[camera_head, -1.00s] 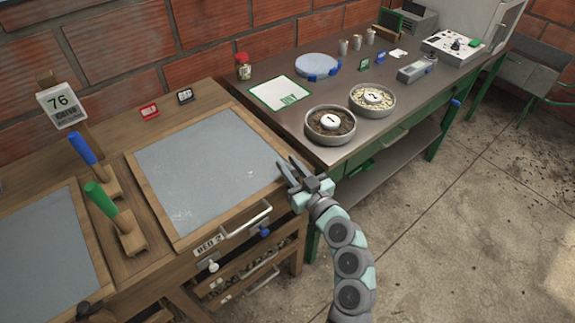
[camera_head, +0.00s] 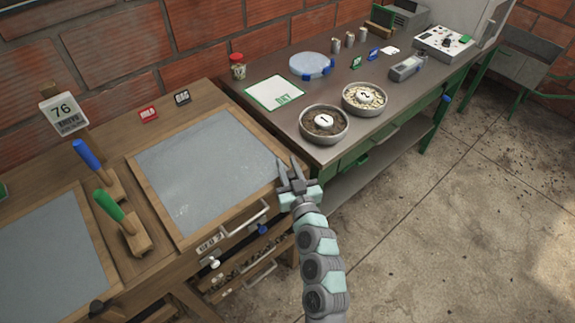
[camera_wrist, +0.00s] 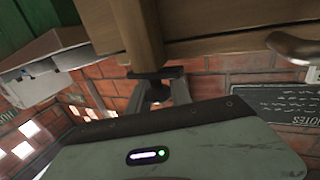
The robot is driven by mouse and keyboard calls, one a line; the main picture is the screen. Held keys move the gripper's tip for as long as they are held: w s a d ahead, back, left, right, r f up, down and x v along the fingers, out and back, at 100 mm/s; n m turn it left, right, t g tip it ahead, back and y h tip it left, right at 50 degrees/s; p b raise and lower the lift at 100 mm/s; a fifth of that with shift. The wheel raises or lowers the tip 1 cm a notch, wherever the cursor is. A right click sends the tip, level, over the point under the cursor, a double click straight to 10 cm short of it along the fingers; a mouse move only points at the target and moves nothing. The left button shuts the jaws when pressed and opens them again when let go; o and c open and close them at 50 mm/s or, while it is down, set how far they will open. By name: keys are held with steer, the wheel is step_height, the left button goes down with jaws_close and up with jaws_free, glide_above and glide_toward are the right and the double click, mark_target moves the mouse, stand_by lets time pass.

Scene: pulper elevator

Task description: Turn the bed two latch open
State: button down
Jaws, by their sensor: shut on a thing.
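Bed two (camera_head: 210,172) is a wooden frame with a grey panel, a metal handle (camera_head: 247,218) and a label on its front. My gripper (camera_head: 289,166) is at the bed's front right corner, with its fingers pointing up in the head view. In the wrist view my jaws are shut around a dark piece (camera_wrist: 160,73) just under a wooden post (camera_wrist: 142,35). This appears to be the bed two latch. In the head view my fingers hide it, so its exact angle cannot be told.
A metal table with two numbered bowls (camera_head: 324,138) (camera_head: 364,112) stands behind and right of my gripper. A white knob (camera_head: 215,264) and a blue knob (camera_head: 262,229) are on the bed's front.

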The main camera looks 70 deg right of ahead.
steer(key=c, duration=1.2)
jaws_free()
steer(key=shift+c, duration=0.2)
steer(key=v, duration=1)
steer(key=shift+s+a+p, duration=0.25)
steer(key=shift+p, duration=0.05)
steer(key=shift+w, duration=0.1)
